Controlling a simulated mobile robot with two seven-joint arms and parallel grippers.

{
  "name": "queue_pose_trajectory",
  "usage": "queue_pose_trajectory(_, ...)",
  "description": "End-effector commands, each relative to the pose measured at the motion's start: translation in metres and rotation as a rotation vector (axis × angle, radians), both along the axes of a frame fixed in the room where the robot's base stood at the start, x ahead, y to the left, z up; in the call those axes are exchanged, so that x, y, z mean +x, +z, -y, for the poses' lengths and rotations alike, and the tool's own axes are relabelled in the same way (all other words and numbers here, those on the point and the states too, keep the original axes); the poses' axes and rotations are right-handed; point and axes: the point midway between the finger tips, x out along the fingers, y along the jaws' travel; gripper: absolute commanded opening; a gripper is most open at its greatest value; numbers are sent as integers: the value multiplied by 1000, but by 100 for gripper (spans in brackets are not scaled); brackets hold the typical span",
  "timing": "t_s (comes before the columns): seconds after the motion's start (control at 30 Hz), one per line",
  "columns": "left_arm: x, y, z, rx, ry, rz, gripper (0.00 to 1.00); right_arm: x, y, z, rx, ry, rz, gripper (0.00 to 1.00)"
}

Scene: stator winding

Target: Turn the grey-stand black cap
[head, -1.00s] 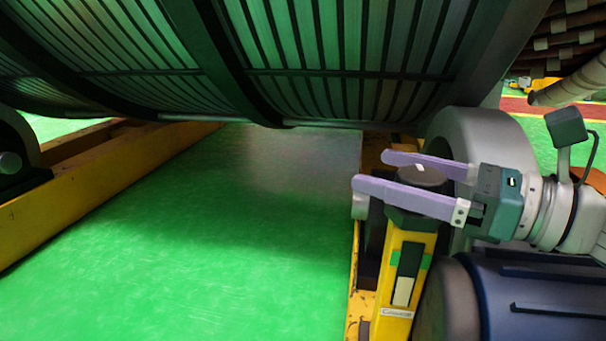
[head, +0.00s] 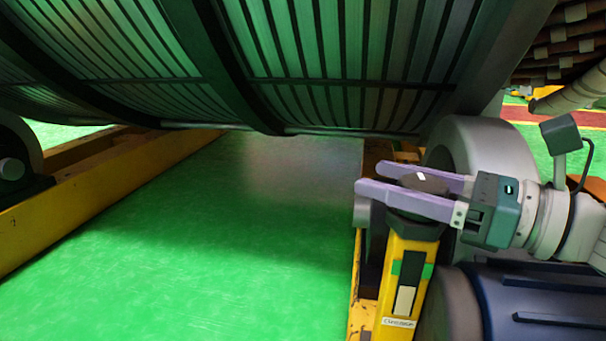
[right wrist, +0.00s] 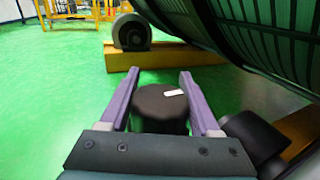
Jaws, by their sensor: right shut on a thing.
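A black round cap (head: 428,184) with a small white mark on its top sits on a yellow stand (head: 405,290) at the right of the head view. The stand carries green, black and white patches; its body looks yellow, not grey. My right gripper (head: 369,179) comes in from the right, its two purple fingers on either side of the cap, shut on it. The right wrist view also shows the cap (right wrist: 160,112) between the fingers, with the white mark toward its upper right. The cap's lower part is partly hidden by the near finger. My left gripper is in neither view.
A large slatted stator drum (head: 330,70) hangs over the top of the head view. A grey roller (head: 485,150) and a dark blue motor (head: 545,305) stand close beside the gripper. A yellow beam (head: 90,185) runs at left. Green floor (head: 230,250) is clear between.

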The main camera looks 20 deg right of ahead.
Motion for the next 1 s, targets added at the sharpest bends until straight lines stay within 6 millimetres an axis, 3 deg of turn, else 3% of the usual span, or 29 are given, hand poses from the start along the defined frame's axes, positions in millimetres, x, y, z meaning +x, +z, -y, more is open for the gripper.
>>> queue_pose_trajectory(0.1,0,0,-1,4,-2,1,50,0,0,0,1,-1,-1,8)
queue_pose_trajectory(0.23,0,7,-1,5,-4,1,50,0,2,0,4,-33,-2,8)
queue_pose_trajectory(0.4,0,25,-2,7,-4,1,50,2,4,4,8,-211,-3,8)
queue_pose_trajectory(0.6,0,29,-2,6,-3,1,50,5,1,10,5,-380,-2,8)
queue_pose_trajectory(0.97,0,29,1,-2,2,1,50,5,0,12,0,-412,-1,8)
queue_pose_trajectory(1.0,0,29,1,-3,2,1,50,5,0,12,0,-412,-1,66)
